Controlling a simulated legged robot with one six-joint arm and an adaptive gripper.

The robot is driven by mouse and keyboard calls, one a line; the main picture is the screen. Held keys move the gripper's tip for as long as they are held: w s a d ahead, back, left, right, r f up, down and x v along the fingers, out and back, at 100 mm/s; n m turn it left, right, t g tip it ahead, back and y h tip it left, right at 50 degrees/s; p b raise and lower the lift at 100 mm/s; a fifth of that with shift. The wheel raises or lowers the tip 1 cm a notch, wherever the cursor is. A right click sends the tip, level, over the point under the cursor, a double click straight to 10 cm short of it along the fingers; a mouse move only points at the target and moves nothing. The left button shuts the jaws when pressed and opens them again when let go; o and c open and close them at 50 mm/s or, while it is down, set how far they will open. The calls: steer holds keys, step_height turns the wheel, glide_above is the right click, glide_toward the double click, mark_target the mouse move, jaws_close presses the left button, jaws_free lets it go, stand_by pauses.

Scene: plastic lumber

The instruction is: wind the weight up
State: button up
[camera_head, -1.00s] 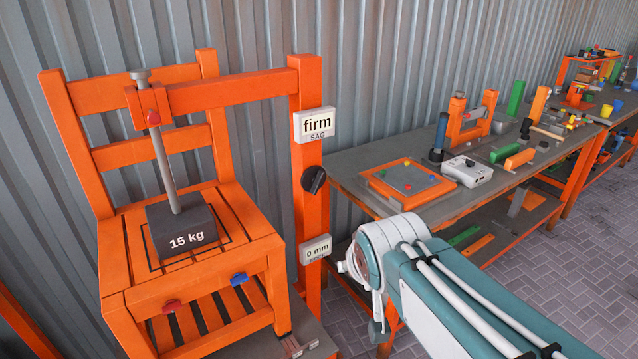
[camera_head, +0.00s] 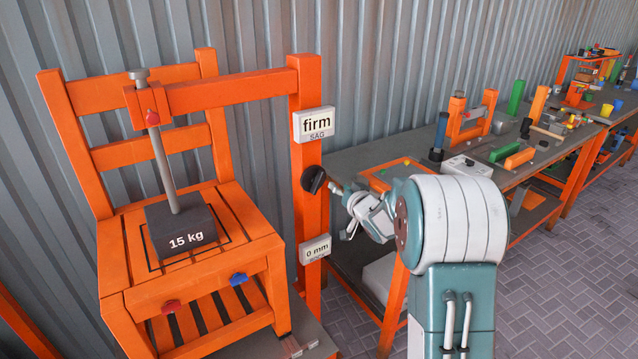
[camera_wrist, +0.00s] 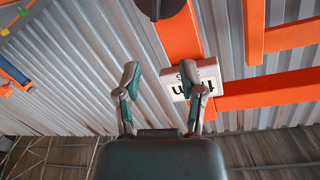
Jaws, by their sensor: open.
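The dark grey weight (camera_head: 184,228), marked 15 kg, rests on the slatted seat of an orange chair (camera_head: 120,240). A grey rod (camera_head: 163,165) rises from it through the end of an orange beam (camera_head: 235,92), with a red knob (camera_head: 152,117) there. A black knob (camera_head: 313,179) sits on the orange post (camera_head: 305,215); its dark underside shows at the top of the wrist view (camera_wrist: 160,7). My gripper (camera_wrist: 160,75) is open and empty, its two fingers spread apart. In the head view it is just right of the black knob, partly hidden by my wrist; contact cannot be told.
The post carries a "firm" sign (camera_head: 314,124) and a "0 mm" sign (camera_head: 315,249). A workbench (camera_head: 372,154) with several fixtures stands to the right. A corrugated wall (camera_head: 390,60) is behind.

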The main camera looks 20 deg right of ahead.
mark_target(320, 183)
step_height(320, 183, down, 5)
steer(key=w+t+y, duration=0.1)
steer(key=w+y, duration=0.1)
steer(key=y, duration=0.1)
steer(key=x, duration=1)
steer(key=shift+w+d+f, duration=0.15)
steer(key=shift+w+d, duration=0.15)
steer(key=shift+d, duration=0.05)
steer(key=shift+c, duration=0.3)
jaws_close()
